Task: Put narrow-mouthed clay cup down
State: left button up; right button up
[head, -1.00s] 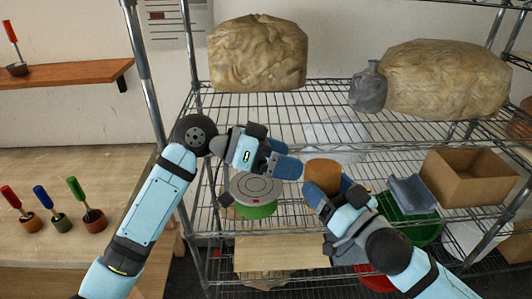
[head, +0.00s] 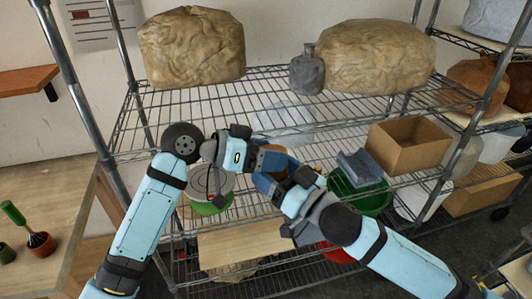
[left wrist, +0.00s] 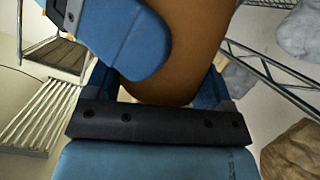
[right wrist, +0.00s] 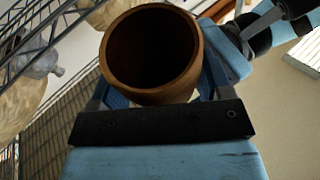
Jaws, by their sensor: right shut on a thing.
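The brown clay cup (right wrist: 185,87) is held in my right gripper, its round, dark, empty-looking mouth facing the right wrist camera. My right gripper (head: 268,186) is shut on the cup in front of the wire shelf. My left gripper (head: 280,160) is right beside it. In the left wrist view the cup (left wrist: 195,50) fills the space between the spread left fingers, with a blue finger pad crossing in front of it. I cannot tell whether the left fingers touch it. In the head view the grippers hide most of the cup.
A grey round disc on a green base (head: 210,190) stands on the shelf behind the grippers. A green tub (head: 362,200), a blue-grey block (head: 360,168) and an open cardboard box (head: 408,145) are to the right. Wrapped clay lumps (head: 190,47) and a grey bottle (head: 307,72) stand above.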

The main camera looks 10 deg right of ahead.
pick_arm(q)
jog(key=c, duration=0.4)
pick_arm(e)
jog(key=o, duration=1.2)
